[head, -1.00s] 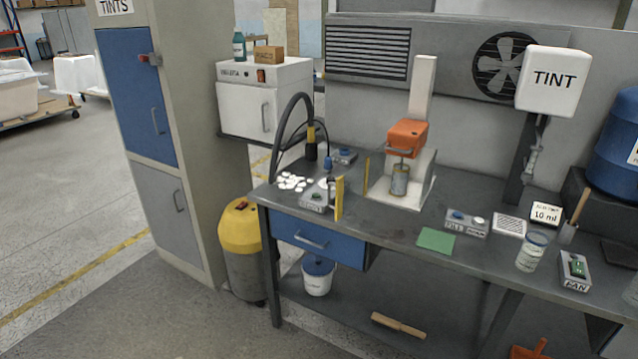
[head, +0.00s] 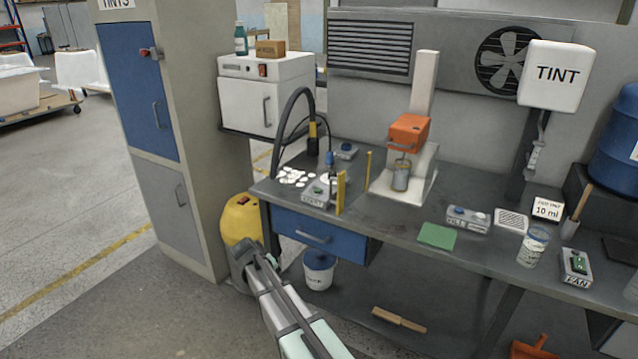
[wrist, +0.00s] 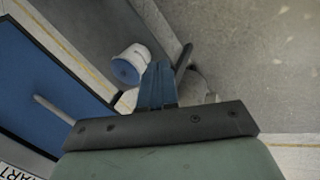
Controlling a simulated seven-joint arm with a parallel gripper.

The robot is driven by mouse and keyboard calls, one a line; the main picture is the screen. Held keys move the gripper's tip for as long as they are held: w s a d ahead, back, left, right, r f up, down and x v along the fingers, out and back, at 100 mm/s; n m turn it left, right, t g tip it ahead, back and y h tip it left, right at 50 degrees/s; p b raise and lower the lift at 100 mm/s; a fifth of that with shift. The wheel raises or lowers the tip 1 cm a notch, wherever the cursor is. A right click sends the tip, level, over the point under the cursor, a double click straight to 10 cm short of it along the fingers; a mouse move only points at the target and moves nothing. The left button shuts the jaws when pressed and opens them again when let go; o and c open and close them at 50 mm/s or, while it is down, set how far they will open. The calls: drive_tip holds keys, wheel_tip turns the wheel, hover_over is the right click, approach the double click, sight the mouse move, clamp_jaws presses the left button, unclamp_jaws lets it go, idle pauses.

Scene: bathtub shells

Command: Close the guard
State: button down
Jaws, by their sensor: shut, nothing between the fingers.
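The mixer with an orange head (head: 408,132) stands on the bench over a metal can (head: 401,176). A thin upright yellow strip (head: 368,166) stands at the left of its white base. A wider yellow upright piece (head: 341,192) stands nearer the bench's front edge, right of the START box (head: 315,194). Which of these yellow pieces belongs to the guard I cannot tell. My gripper (wrist: 157,72) is shut and empty in the wrist view. In the head view my arm reaches up from the bottom, its far end low before the yellow-topped drum, left of the bench and away from the mixer.
A blue drawer (head: 315,237) with a bar handle is under the bench's left end. A white bucket (head: 318,272) stands below it and shows in the wrist view (wrist: 131,66). The yellow-topped drum (head: 241,217) stands beside the cabinet. Black hoses (head: 287,120) arch over the bench's left end.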

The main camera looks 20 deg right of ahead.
drive_tip(key=w+d+r+m+h, duration=0.1)
drive_tip(key=w+d+r+h, duration=0.15)
drive_tip(key=w+r, duration=0.5)
drive_tip(key=w+d+r+t+h, duration=0.1)
drive_tip(key=w+r+h, duration=0.3)
drive_tip(key=r, duration=0.7)
drive_tip(key=w+d+r+m+h, duration=0.1)
drive_tip(key=w+r+h, duration=0.2)
drive_tip(key=w+r, duration=0.45)
drive_tip(key=s+d+r+m+h, duration=0.1)
drive_tip(key=s+d, duration=0.1)
drive_tip(key=d, duration=0.5)
drive_tip(key=s+d+r+m+g+h, duration=0.1)
drive_tip(key=s+d, duration=0.2)
drive_tip(key=d, duration=0.4)
drive_tip(key=shift+s+d+r+g+h, duration=0.3)
drive_tip(key=shift+s+r+h, duration=0.05)
drive_tip(key=shift+r, duration=0.05)
